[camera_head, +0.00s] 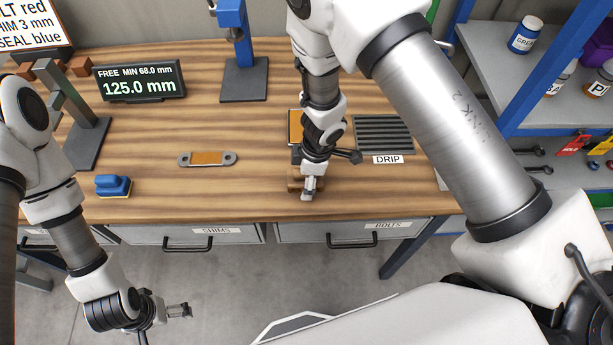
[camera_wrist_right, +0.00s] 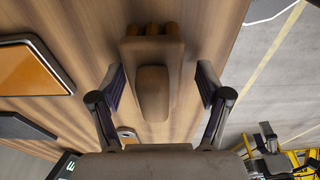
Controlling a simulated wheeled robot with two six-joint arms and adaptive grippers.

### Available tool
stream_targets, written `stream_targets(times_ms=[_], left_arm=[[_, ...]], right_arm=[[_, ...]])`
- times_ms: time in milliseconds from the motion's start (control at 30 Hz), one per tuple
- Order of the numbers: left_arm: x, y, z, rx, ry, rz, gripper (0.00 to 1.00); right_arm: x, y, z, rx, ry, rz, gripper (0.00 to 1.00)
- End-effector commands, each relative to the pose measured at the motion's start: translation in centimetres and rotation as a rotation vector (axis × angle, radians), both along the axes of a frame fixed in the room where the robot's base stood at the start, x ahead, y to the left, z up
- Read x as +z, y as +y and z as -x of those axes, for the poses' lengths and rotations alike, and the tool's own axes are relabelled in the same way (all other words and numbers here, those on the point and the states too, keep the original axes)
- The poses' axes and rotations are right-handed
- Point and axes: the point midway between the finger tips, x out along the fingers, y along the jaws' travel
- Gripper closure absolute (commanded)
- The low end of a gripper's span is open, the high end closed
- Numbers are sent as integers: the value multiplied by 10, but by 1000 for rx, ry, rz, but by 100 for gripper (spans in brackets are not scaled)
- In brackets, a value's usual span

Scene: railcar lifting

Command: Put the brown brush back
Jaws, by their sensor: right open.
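The brown brush (camera_wrist_right: 153,92) lies on the wooden bench between the spread fingers of my right gripper (camera_wrist_right: 160,82), with clear space on both sides. Its bristle-like brown rolls show at the top of the right wrist view. In the head view only a bit of the brush (camera_head: 293,183) shows near the bench's front edge, beside my right gripper (camera_head: 309,190); the wrist hides the rest. My right gripper is open and holds nothing. My left gripper (camera_head: 181,311) hangs in front of the bench, empty; its jaw opening is unclear.
A blue block-shaped brush (camera_head: 113,185), a grey link with an orange middle (camera_head: 207,158) and the DRIP grate (camera_head: 383,133) lie on the bench. An orange-topped pad (camera_wrist_right: 30,70) lies beside the brush. A display (camera_head: 140,81) stands behind.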

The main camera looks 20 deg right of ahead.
Motion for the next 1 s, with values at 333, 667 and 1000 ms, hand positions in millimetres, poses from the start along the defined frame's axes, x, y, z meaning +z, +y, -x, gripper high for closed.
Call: stream_targets(times_ms=[333,667,1000], left_arm=[[12,0,0,0,0,0,0],[31,0,0,0,0,0,0],[31,0,0,0,0,0,0]], right_arm=[[44,-6,0,0,-5,0,23],[115,-16,5,0,-2,0,23],[120,-18,6,0,0,0,23]])
